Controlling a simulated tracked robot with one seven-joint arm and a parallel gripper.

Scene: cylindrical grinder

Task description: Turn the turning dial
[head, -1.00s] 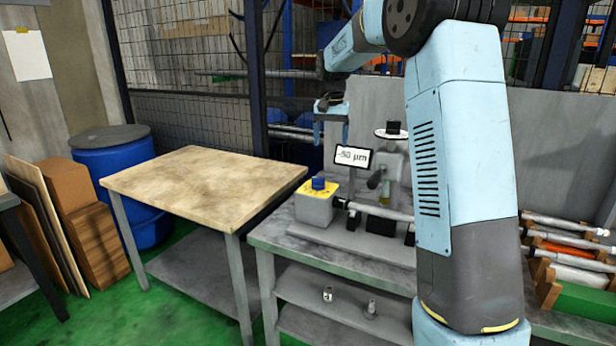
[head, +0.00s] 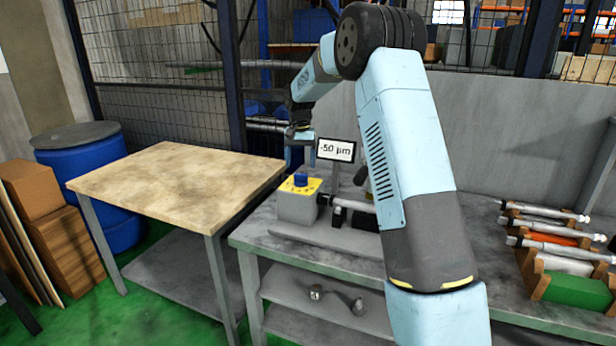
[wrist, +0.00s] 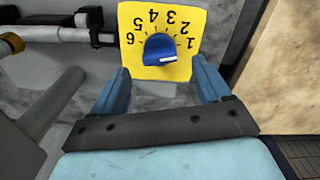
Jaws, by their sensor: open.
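The turning dial is a blue knob (head: 300,179) on a yellow plate on top of a grey box. In the wrist view the knob (wrist: 160,48) sits at top centre, with the plate's numbers 1 to 6 upside down around it. A pale mark shows on the knob's near side; which number it points to is unclear. My gripper (head: 300,163) is above the dial in the head view. In the wrist view my gripper (wrist: 162,76) is open and empty, its blue fingers apart on either side below the knob. I see no contact with the knob.
A small display (head: 336,150) reading -50 µm stands behind the dial, close to my gripper. A shaft (head: 352,205) lies right of the dial box. A rack with several shafts (head: 550,240) is at the right. A wooden-topped table (head: 170,180) stands at left, its top clear.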

